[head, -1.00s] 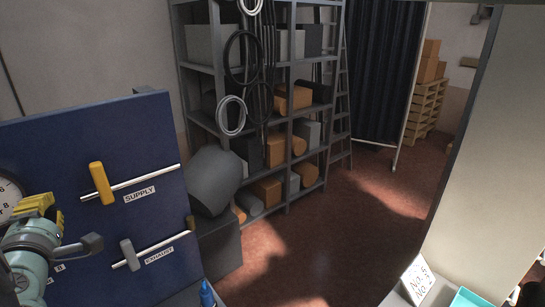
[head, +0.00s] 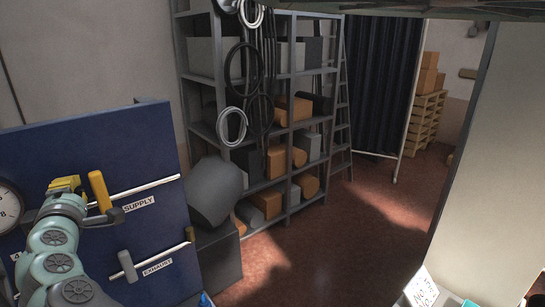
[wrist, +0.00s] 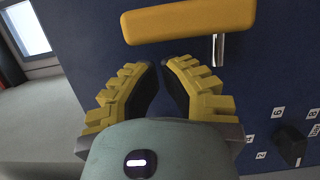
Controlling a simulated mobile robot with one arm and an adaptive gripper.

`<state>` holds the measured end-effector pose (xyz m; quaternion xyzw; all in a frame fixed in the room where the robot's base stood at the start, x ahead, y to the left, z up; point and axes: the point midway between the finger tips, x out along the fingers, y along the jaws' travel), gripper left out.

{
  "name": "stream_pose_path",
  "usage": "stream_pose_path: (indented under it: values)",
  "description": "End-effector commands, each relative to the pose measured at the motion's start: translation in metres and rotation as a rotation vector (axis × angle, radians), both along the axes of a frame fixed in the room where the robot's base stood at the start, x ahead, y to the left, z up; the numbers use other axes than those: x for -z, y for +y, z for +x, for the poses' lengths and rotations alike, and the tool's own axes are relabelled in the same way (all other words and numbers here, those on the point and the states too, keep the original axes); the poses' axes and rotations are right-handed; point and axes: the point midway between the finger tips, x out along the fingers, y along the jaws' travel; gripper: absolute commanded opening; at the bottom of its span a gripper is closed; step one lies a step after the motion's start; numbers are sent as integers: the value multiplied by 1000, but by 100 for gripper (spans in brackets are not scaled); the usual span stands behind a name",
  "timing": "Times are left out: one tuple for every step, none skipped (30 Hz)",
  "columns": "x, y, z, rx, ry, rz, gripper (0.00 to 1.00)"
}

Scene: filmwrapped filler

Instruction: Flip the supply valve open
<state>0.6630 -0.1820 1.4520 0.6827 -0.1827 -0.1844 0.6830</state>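The supply valve's orange-yellow handle (head: 100,191) stands across its pale pipe (head: 150,188) on the blue panel (head: 110,150), above the SUPPLY label (head: 139,203). In the wrist view the handle (wrist: 188,20) lies across the top, just beyond my fingertips. My gripper (head: 66,184) is left of the handle in the head view. In the wrist view my gripper's yellow ribbed fingers (wrist: 160,63) are drawn together at the tips with only a narrow gap and nothing between them. I cannot tell whether they touch the handle.
The grey exhaust handle (head: 127,266) sits lower on the panel, across its own pipe. A round gauge (head: 8,207) is at the left edge. A dark knob (wrist: 291,144) with number labels shows at the wrist view's lower right. Shelving (head: 285,120) stands behind.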

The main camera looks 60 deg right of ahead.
Motion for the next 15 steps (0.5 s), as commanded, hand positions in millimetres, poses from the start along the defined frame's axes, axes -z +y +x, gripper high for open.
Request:
stream_pose_path:
  values:
    - [-2, -5, -2, 5, 1, 0, 0]
    - [-2, -6, -2, 4, 0, 0, 0]
    - [-1, -7, -3, 4, 0, 0, 0]
    - [-1, -7, -3, 4, -1, -1, 0]
    - [0, -8, -3, 4, -1, -1, 0]
    - [0, -8, -3, 3, -1, -1, 0]
    - [0, -8, -3, 3, -1, -1, 0]
    - [0, -8, -3, 3, -1, -1, 0]
    - [0, -8, -3, 3, -2, -1, 0]
    - [0, -8, -3, 3, -1, -1, 0]
    - [0, -8, -3, 3, -2, -1, 0]
    - [0, -8, -3, 3, -2, -1, 0]
    - [0, -8, -3, 3, -2, -1, 0]
    - [0, -8, -3, 3, -2, -1, 0]
    - [0, -8, -3, 3, -2, 0, 0]
